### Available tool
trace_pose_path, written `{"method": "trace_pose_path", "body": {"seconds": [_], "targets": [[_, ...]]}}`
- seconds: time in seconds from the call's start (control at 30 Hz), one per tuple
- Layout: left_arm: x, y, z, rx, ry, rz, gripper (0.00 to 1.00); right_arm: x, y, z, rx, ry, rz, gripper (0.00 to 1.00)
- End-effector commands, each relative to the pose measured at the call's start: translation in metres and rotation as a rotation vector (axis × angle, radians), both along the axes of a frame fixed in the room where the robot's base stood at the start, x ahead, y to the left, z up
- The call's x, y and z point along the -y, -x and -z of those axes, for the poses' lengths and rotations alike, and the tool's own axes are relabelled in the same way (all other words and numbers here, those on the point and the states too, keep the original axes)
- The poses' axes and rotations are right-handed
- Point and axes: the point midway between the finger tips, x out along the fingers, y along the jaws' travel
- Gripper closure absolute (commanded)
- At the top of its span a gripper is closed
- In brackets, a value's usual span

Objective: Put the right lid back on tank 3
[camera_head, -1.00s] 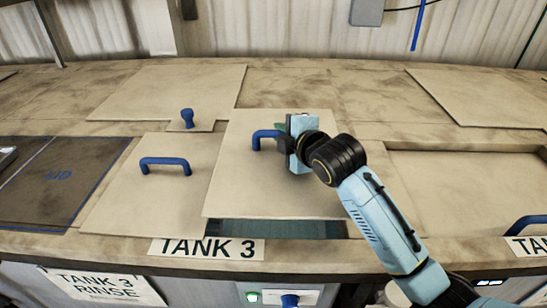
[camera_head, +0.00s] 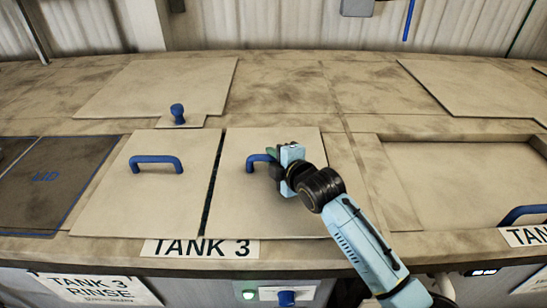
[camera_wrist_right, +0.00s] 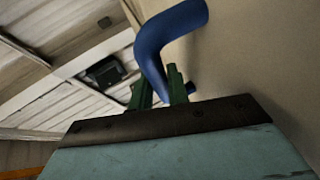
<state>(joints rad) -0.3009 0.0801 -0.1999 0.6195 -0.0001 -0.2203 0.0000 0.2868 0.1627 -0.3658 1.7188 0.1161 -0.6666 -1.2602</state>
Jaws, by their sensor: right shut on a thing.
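The right lid (camera_head: 255,205) is a beige square panel with a blue handle (camera_head: 257,159). It lies over the right side of the tank 3 opening, above the "TANK 3" label (camera_head: 203,248). The left lid (camera_head: 145,205), with its own blue handle (camera_head: 157,161), lies beside it, with a narrow dark gap between them. My right gripper (camera_head: 274,162) is shut on the right lid's handle. In the right wrist view the green fingers (camera_wrist_right: 160,90) are at the blue handle (camera_wrist_right: 165,45). Whether the lid is fully seated is hard to tell. My left gripper is not in view.
A small panel with a blue knob (camera_head: 178,114) sits behind the left lid. A recessed beige area (camera_head: 465,185) with a blue handle (camera_head: 520,214) is at the right.

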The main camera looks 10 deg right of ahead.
Motion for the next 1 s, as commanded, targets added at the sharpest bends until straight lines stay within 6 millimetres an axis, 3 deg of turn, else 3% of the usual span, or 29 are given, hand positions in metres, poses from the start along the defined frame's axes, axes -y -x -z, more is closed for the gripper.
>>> {"method": "trace_pose_path", "body": {"seconds": [0.33, 0.37, 0.5, 0.83, 1.0], "targets": [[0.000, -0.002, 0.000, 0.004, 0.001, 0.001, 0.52, 0.000, -0.001, -0.002, 0.010, -0.002, -0.001, 1.00], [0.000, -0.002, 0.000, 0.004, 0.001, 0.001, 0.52, 0.000, 0.000, 0.002, 0.001, 0.000, 0.000, 0.79], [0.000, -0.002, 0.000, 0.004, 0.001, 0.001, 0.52, 0.000, 0.000, 0.002, 0.001, 0.000, 0.000, 0.61], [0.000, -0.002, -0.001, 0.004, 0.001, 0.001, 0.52, 0.000, 0.000, -0.001, 0.002, -0.001, 0.000, 0.61], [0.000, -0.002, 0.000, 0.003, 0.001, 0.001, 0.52, 0.005, 0.014, -0.004, 0.002, 0.002, 0.001, 0.61]]}}
